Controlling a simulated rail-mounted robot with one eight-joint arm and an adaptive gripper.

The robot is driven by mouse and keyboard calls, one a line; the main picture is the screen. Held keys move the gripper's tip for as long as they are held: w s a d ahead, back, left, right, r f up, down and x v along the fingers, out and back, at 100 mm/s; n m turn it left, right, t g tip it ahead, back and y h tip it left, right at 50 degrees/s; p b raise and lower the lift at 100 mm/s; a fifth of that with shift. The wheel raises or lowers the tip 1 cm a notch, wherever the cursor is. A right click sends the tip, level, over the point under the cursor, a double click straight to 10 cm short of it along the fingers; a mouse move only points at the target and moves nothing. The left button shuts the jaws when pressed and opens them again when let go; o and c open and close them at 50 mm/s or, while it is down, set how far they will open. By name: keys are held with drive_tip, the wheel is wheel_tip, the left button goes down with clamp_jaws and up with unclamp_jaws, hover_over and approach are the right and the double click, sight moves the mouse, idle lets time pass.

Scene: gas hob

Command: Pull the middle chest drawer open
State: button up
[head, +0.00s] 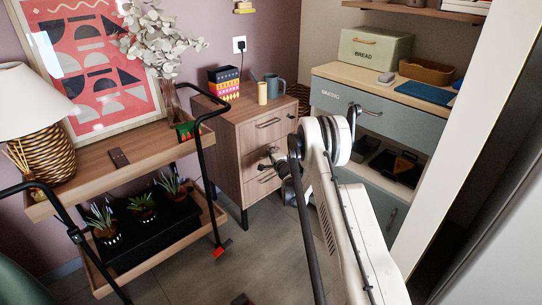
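A wooden chest of drawers (226,135) stands against the wall in the middle of the head view. Its top drawer (285,123) has a metal bar handle and looks closed. The middle drawer (253,158) is directly below and looks flush with the front. My gripper (268,160) is at the middle drawer's front, small and dark in the view. It covers the handle area, so I cannot tell whether it touches or grips the handle, or whether its fingers are open. A lower drawer (262,187) sits beneath, also looking closed.
A two-tier trolley (130,166) with black rails stands left of the chest. A blue-grey cabinet (371,112) stands to the right, with dark items in an open space below its top front. A mug (275,88) stands on the chest. Grey floor (195,270) lies in front.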

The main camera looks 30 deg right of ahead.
clamp_jaws()
